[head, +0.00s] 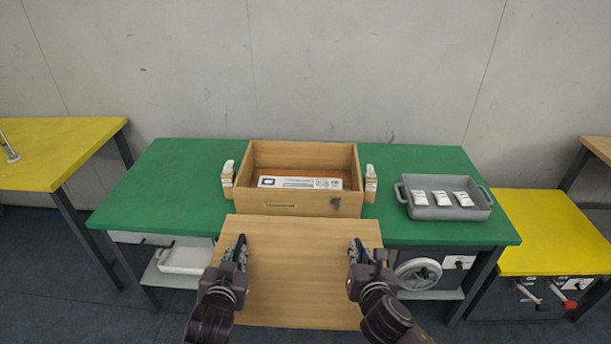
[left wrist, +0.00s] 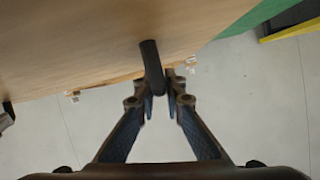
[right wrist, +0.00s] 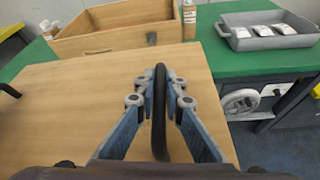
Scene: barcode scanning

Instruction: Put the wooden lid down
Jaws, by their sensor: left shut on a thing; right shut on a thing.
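The wooden lid (head: 300,275) is a flat light-brown board held in front of the green table, its far edge close to the open wooden box (head: 272,206). My left gripper (head: 238,246) is shut on a dark handle (left wrist: 151,65) at the lid's left side. My right gripper (head: 358,248) is shut on a second dark handle (right wrist: 160,110) at the right side. The lid also fills much of the right wrist view (right wrist: 75,120). Whether its underside touches anything is hidden.
The box on the green table (head: 170,180) holds a white labelled package (head: 300,183). A grey tray (head: 462,211) with three small white packets stands at right. The table's left part is clear. Yellow tables (head: 550,230) flank it.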

